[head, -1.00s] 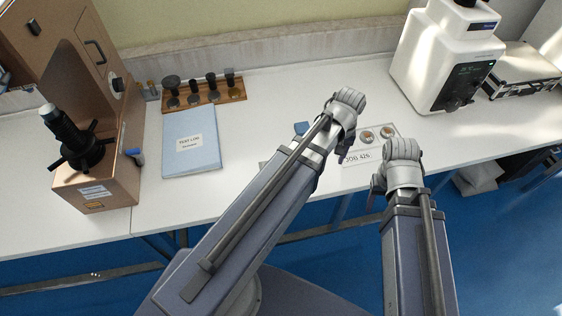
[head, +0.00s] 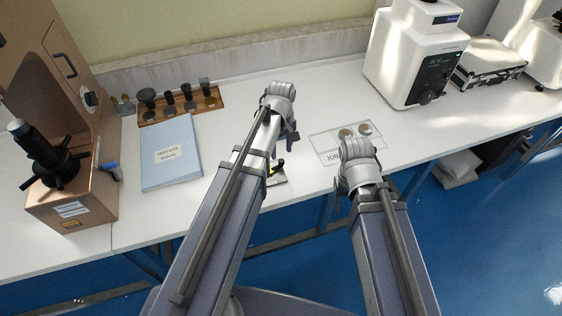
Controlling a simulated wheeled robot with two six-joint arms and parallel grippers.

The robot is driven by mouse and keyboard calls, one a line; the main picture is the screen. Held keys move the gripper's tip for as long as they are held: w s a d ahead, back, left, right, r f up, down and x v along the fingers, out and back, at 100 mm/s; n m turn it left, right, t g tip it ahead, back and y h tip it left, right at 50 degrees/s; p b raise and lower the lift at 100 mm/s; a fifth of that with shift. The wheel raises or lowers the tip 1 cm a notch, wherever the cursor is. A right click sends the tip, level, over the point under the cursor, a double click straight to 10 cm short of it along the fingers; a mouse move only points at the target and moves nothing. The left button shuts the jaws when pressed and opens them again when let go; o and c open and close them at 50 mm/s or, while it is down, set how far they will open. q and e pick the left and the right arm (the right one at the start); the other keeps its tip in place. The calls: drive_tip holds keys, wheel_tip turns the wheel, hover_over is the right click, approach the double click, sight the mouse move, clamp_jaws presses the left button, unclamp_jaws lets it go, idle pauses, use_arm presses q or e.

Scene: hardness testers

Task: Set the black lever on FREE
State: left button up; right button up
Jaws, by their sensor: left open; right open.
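No black lever or FREE mark can be made out for certain. A small black and yellow item (head: 279,168) lies on the bench beside my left forearm, partly hidden by it; I cannot tell if the lever belongs to it. My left gripper (head: 279,90) is open over the middle of the bench, apart from both testers. My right gripper (head: 357,150) is open near the front edge and covers part of a labelled card.
A white tester (head: 405,62) and a silver case (head: 490,66) stand at the right. A blue folder (head: 170,155) and a wooden rack (head: 180,112) of black pieces lie between the brown tester and my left arm. A clear plate (head: 325,143) carries round samples.

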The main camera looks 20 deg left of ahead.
sight(281, 160)
use_arm(q)
wheel_tip(281, 160, down, 4)
drive_tip(key=b, duration=0.3)
drive_tip(key=shift+f, duration=0.25)
clamp_jaws()
idle(0.3)
